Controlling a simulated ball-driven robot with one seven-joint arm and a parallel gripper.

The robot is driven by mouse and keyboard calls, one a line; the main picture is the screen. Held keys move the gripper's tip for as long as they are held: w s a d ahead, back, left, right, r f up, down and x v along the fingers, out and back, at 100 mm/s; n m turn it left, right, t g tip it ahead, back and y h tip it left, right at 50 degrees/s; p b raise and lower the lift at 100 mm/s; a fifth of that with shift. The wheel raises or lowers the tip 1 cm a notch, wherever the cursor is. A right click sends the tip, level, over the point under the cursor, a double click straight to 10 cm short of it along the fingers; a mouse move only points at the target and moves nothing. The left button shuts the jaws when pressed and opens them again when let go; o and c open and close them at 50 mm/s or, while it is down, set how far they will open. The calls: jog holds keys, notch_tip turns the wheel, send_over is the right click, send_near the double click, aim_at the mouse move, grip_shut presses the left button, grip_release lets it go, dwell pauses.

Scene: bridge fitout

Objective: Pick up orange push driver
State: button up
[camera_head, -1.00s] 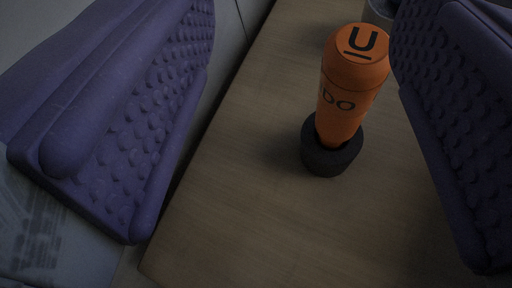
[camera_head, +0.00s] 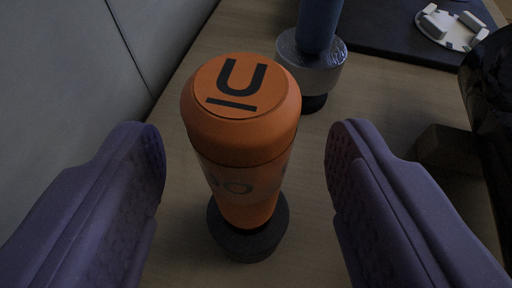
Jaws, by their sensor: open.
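The orange push driver (camera_head: 243,140) stands upright in a round black base (camera_head: 249,240) on the wooden surface. Its top cap carries a black underlined U, and there is dark lettering on its side. My gripper (camera_head: 246,160) is open, with one purple padded finger on each side of the driver. Gaps show between the driver and both fingers, so neither appears to touch it. The driver's lower end is hidden inside the base.
Behind the driver stands a blue-handled tool with a grey collar (camera_head: 311,66). A dark mat (camera_head: 405,38) with a white part (camera_head: 452,27) lies at the back right. A brown block (camera_head: 446,150) and a glossy black object (camera_head: 489,90) are at the right. A grey wall (camera_head: 75,70) runs along the left.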

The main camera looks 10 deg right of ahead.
jog(key=b+x, duration=0.1)
jog(key=x, duration=0.3)
jog(key=shift+w+f, duration=0.25)
grip_shut()
notch_tip(320, 180, up, 10)
jog(key=p, duration=0.3)
jog(key=c, duration=0.5)
grip_release()
grip_shut()
jog(key=shift+d+r, duration=0.1)
